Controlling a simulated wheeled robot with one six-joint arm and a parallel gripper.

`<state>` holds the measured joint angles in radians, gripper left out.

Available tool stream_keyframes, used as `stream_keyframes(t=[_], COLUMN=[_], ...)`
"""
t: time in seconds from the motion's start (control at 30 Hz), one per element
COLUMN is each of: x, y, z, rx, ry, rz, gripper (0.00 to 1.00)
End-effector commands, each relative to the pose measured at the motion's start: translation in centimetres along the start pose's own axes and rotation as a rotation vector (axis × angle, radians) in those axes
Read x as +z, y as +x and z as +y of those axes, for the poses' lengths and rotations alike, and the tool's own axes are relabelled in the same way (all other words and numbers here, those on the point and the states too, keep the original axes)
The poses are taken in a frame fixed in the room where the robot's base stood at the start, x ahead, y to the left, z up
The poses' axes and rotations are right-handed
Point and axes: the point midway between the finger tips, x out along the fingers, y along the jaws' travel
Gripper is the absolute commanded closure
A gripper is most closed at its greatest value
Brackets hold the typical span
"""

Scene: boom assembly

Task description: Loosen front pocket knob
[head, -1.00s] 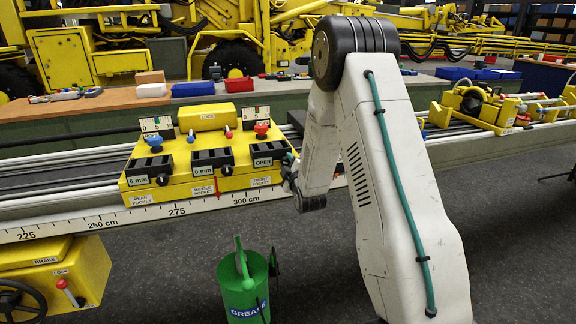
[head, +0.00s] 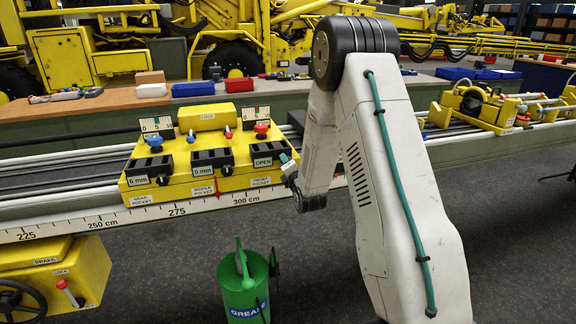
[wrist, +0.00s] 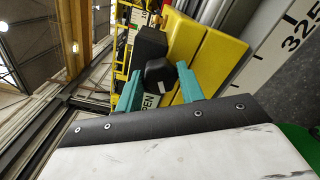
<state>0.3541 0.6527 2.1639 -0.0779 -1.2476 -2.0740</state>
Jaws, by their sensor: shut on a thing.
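The yellow carriage (head: 208,187) sits on the rail and bears three black pockets. The front pocket (head: 268,150), at the carriage's right, has a display reading OPEN, and a "FRONT POCKET" label is below it. In the wrist view, my gripper (wrist: 160,86) has its teal fingers on either side of a black knob (wrist: 161,75) with a white mark, and it is shut on it. In the head view, my gripper (head: 287,162) is at the front pocket's right side, and my arm hides the knob there.
The middle pocket (head: 212,158) reads 0 mm and the rear pocket (head: 151,168) reads 6 mm. Blue and red levers stand behind them. A green grease can (head: 243,294) stands in front of the rail. A bench with bins (head: 193,89) is behind.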

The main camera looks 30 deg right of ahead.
Motion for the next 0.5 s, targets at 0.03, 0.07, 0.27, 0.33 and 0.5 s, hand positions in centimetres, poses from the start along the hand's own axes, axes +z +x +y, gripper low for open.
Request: stream_keyframes(t=[0.03,0.07,0.27,0.33,0.5], x=[-0.1,-0.1,-0.11,-0.12,-0.13], y=[-0.06,-0.06,-0.06,-0.07,-0.07], z=[-0.07,-0.07,-0.09,-0.09,-0.11], rx=[-0.002,-0.002,-0.002,-0.002,-0.002], ry=[-0.042,-0.07,-0.256,-0.317,-0.448], rz=[0.002,0.002,0.003,0.003,0.004], gripper=[0.85,0.85,0.85,0.85,0.85])
